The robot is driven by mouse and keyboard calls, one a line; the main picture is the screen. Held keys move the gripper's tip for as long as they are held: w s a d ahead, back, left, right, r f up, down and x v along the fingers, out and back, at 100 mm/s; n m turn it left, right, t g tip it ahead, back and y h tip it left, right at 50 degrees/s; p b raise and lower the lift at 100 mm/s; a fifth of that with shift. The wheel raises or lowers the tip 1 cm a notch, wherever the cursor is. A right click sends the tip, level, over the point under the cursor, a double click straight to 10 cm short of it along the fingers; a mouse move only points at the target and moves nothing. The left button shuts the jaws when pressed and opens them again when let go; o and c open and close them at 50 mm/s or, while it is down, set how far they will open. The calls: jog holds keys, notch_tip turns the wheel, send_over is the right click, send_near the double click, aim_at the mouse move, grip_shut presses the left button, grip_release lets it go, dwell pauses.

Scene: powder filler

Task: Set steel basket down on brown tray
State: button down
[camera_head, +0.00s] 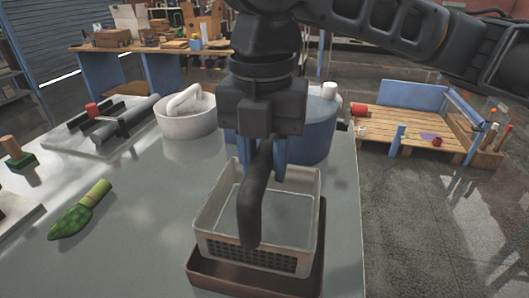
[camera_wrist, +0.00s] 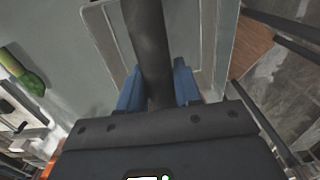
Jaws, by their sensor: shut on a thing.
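The steel basket (camera_head: 217,212) is a light grey box with a perforated front and a dark handle (camera_head: 252,205). It is over the brown tray (camera_head: 240,284), within or just above its rim; I cannot tell whether its base touches. My gripper (camera_head: 262,165) is above the basket with its blue fingers shut on the handle. In the wrist view the handle (camera_wrist: 150,50) runs between the blue fingers (camera_wrist: 158,88), and part of the basket rim (camera_wrist: 103,30) shows. The gripper and handle hide part of the basket's inside.
On the grey table are a white tub (camera_head: 187,118), a blue drum (camera_head: 312,128) behind the basket, a green brush-like item (camera_head: 80,212) and a grey device (camera_head: 110,125) at left. The table's right edge is close to the tray. Bare table lies left of the basket.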

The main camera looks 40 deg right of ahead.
jog(key=shift+f+b, duration=1.3)
jog(key=shift+f, duration=1.55)
jog(key=c, duration=0.7)
grip_release()
jog(key=shift+r, duration=3.95)
